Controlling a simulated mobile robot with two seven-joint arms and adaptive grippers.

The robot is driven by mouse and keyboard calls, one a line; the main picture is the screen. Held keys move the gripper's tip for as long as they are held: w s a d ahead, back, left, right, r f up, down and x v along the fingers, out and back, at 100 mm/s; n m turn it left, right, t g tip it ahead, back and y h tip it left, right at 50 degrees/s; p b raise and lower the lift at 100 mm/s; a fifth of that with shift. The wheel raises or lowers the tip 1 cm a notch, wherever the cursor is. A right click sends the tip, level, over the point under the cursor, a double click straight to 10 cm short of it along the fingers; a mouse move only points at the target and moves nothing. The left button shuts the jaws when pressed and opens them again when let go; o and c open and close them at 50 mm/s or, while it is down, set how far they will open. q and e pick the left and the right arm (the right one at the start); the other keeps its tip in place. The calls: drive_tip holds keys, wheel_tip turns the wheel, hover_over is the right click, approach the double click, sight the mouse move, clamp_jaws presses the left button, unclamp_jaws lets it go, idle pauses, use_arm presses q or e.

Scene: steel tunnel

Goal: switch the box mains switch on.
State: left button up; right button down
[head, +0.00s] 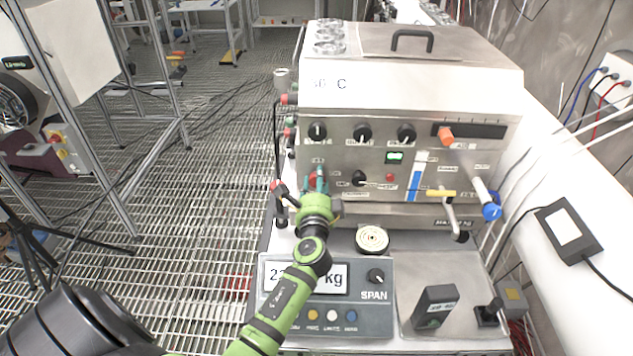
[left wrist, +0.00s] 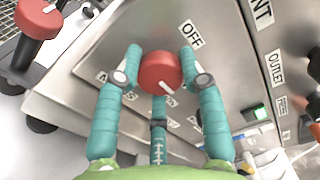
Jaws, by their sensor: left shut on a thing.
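The box mains switch is a red round knob (left wrist: 160,72) on the front of the steel box (head: 445,150). A label reading OFF stands beside it, and a white mark shows on its face. In the head view the knob (head: 313,181) is mostly hidden by my gripper. My left gripper (left wrist: 158,68) has teal fingers on both sides of the knob and is shut on it. In the head view the left gripper (head: 319,180) reaches the box's front from below. My right gripper is not in view.
A red-handled valve (left wrist: 38,18) sits left of the knob. Black dials (head: 362,133) and a blue-ended handle (head: 490,205) are on the box front. Below stand a scale display (head: 325,285) and a round dish (head: 372,239). Grating floor lies open to the left.

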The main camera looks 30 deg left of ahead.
use_arm(q)
drive_tip(key=shift+w+d+r, duration=0.1)
drive_tip(key=shift+w+r, duration=0.1)
drive_tip(key=shift+r, duration=0.15)
drive_tip(key=o, duration=0.9)
drive_tip(key=shift+o, duration=1.2)
drive_tip(key=shift+f, duration=0.1)
drive_tip(key=shift+w+d+f, duration=0.1)
drive_tip(key=shift+w+f, duration=0.1)
drive_tip(key=v, duration=1.2)
drive_tip(key=shift+s, duration=0.1)
